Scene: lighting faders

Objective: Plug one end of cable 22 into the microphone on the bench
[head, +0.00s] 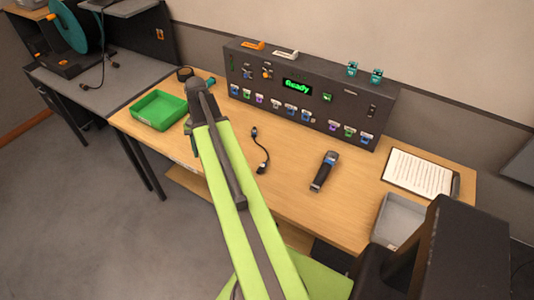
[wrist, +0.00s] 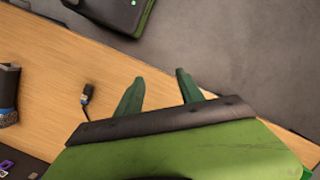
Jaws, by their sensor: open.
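A short black cable (head: 264,152) lies curved on the wooden bench, a plug at each end; no number on it is legible. One plug (wrist: 87,90) shows in the wrist view, left of my fingers and apart from them. The dark microphone (head: 322,175) with a blue band lies on the bench right of the cable. A dark, blue-banded thing at the left edge of the wrist view (wrist: 8,95) looks like the microphone, partly cut off. My gripper (wrist: 157,76) is open with nothing between its green fingers. In the head view my arm partly hides the gripper (head: 191,140).
A dark fader console (head: 300,97) reading "Ready" stands along the bench's back. A green tray (head: 136,117) is at the left, a grey tray (head: 376,225) and paper sheet (head: 418,170) at the right. Bench around the cable and microphone is clear.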

